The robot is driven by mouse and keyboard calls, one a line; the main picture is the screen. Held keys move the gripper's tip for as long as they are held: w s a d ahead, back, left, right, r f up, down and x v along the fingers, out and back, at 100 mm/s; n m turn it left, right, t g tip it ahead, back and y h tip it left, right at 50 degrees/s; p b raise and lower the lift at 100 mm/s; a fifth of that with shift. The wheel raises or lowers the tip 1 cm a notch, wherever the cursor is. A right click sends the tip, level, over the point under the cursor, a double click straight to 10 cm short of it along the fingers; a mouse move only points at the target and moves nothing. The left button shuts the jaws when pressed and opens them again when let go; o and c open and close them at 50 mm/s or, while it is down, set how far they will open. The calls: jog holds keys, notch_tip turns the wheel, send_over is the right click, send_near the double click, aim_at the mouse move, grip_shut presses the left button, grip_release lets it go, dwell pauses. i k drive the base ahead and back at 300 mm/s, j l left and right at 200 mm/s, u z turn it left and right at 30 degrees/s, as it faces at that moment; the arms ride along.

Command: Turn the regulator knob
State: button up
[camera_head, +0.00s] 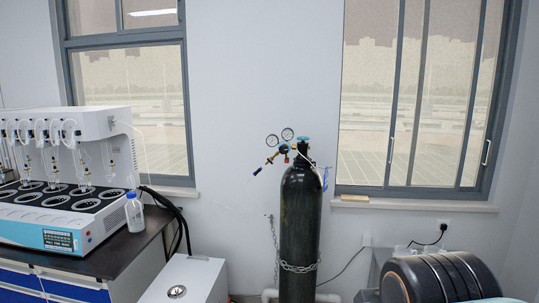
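A regulator (284,149) with two round gauges (287,134) is mounted at the top of a tall dark gas cylinder (299,225). A small dark stem with a bluish end (257,171) juts down and left from the regulator; it looks like its knob, but it is too small to be sure. A teal valve wheel (303,139) sits on top of the cylinder. The cylinder stands upright against the wall with a chain (299,267) around it. My gripper is not in view.
A bench (128,247) on the left holds a white multi-position distiller (60,210) and a clear bottle (134,212). A low white box (188,279) stands left of the cylinder. A ribbed black body with orange (440,278) fills the lower right; I cannot tell what it is.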

aim_at(284, 149)
jog(key=i+u, duration=0.15)
jog(key=u, duration=0.2)
jog(key=i+l+u, duration=0.15)
jog(key=u, duration=0.2)
jog(key=i+l+u, duration=0.15)
jog(key=u, duration=0.2)
jog(key=i+l+u, duration=0.1)
jog(key=i+l, duration=0.2)
jog(key=i+l+u, duration=0.1)
jog(key=i+l, duration=0.2)
jog(key=l, duration=0.25)
jog(key=i+l, duration=0.25)
jog(key=l, duration=0.2)
jog(key=i+u, duration=0.05)
